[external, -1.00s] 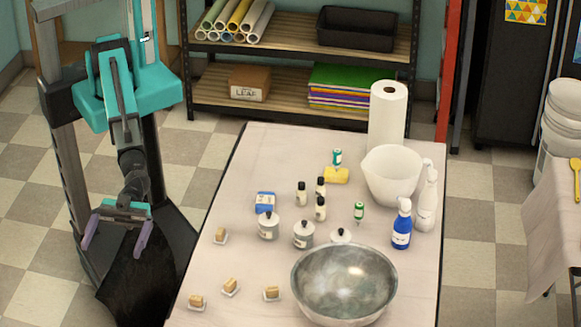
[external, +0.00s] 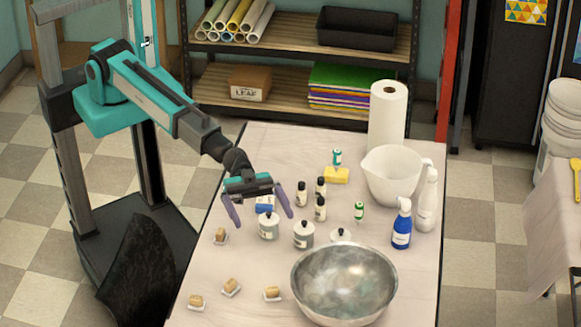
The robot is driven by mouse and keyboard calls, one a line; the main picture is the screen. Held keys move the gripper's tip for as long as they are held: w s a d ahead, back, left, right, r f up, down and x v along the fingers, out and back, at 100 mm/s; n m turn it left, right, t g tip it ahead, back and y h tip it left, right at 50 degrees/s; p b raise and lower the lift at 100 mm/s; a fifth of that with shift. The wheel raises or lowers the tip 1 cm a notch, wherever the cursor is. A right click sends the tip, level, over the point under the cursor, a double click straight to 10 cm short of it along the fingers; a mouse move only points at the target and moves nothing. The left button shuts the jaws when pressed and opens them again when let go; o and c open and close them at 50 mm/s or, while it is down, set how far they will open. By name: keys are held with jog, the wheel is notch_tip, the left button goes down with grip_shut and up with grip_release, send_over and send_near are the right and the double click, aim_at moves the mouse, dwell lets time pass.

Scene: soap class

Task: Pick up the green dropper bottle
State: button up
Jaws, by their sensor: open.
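A small green bottle with a white band (external: 359,212) stands upright on the table (external: 265,155), right of the black-capped bottles. A second small bottle, teal-green with a white label (external: 337,157), stands farther back, behind a yellow sponge (external: 336,175). I cannot tell which one is the dropper bottle. My gripper (external: 262,220) is open and empty, over the left part of the table. It lies left of both green bottles and partly hides the blue box (external: 265,203).
Several black-capped bottles (external: 301,194) and lidded jars (external: 268,227) stand between my gripper and the green bottles. A blue spray bottle (external: 402,224), white pitcher (external: 393,175), paper towel roll (external: 387,115) and metal bowl (external: 344,284) crowd the right. Soap pieces (external: 231,286) lie in front.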

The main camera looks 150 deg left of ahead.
jog(key=s+a+f+n+y, duration=0.1)
jog(key=s+a+f+y, duration=0.15)
jog(key=a, duration=0.65)
jog(key=s+a+f+n+y, duration=0.1)
jog(key=s+a, duration=0.2)
jog(key=a, duration=0.5)
jog(key=n+g+y+b, duration=0.2)
jog(key=n+y+b, duration=0.4)
jog(key=y+b, duration=0.3)
send_near(368, 115)
jog(key=shift+s+a+f+y+p, duration=0.25)
jog(key=shift+a+f+y+p, duration=0.15)
jog(key=shift+a+f, duration=0.2)
jog(key=shift+s+a+f+y+p, duration=0.25)
jog(key=shift+a+f+p, duration=0.1)
jog(key=shift+a+f, duration=0.25)
jog(key=shift+w, duration=0.15)
jog(key=shift+p+x, duration=0.55)
jog(key=shift+x, duration=3.7)
jog(key=shift+p+x, duration=0.6)
jog(key=shift+x, duration=2)
